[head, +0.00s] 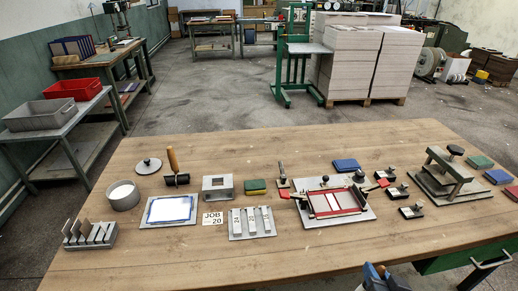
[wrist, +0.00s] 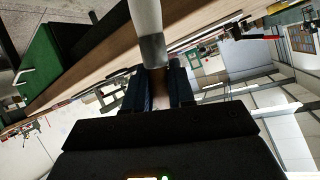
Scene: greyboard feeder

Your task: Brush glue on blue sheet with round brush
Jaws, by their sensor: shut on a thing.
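My gripper (wrist: 159,92) is shut on the round brush (wrist: 152,50). In the wrist view, its brown handle is between the dark fingers, with a grey metal collar and a pale, thick end beyond. In the head view my gripper (head: 380,278) is at the bottom edge, in front of the table; the brush cannot be made out there. The blue sheet (head: 151,217) lies on a grey plate (head: 146,225) at the left of the table. Its middle looks white, with a blue border showing around it. A round grey pot (head: 122,203) with white contents stands left of the sheet.
A round lid (head: 148,165) and a wooden-handled roller (head: 176,170) lie behind the sheet. A slotted grey holder (head: 90,237) stands front left. A red-framed jig (head: 333,203) and a press (head: 447,180) stand to the right. The table's front middle is clear.

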